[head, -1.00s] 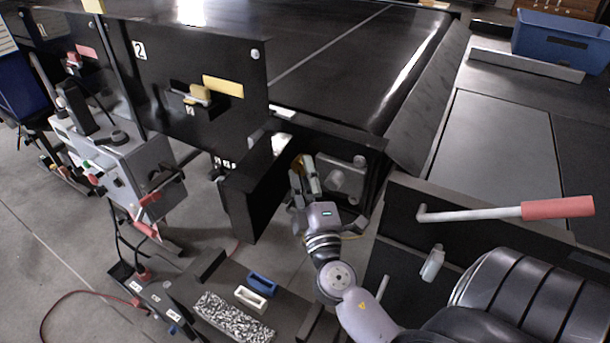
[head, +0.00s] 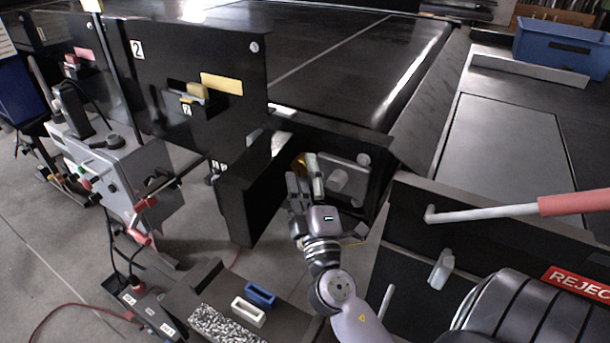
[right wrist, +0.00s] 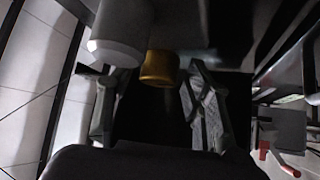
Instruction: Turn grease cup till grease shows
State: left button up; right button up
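A brass-coloured grease cup (head: 300,164) sits at the left part of the recess behind the open black door. It also shows in the right wrist view (right wrist: 158,68), a short, plain round cup ahead of the fingers. My right gripper (head: 306,180) is open just in front of the cup. In the right wrist view the fingers are spread, one on each side of the cup's line, with dark gaps between them and it. Contact cannot be told. No grease can be made out. My left gripper is not in view.
The open black door (head: 249,195) stands left of my right gripper. Grey round fittings (head: 340,180) lie right of the cup, and a pale cylinder (right wrist: 118,35) hangs close by. A red-handled lever (head: 490,211) is at right. A blue bin (head: 565,48) stands at upper right.

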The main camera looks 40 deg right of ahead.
jog(key=shift+o, duration=0.2)
jog(key=v, duration=1.2)
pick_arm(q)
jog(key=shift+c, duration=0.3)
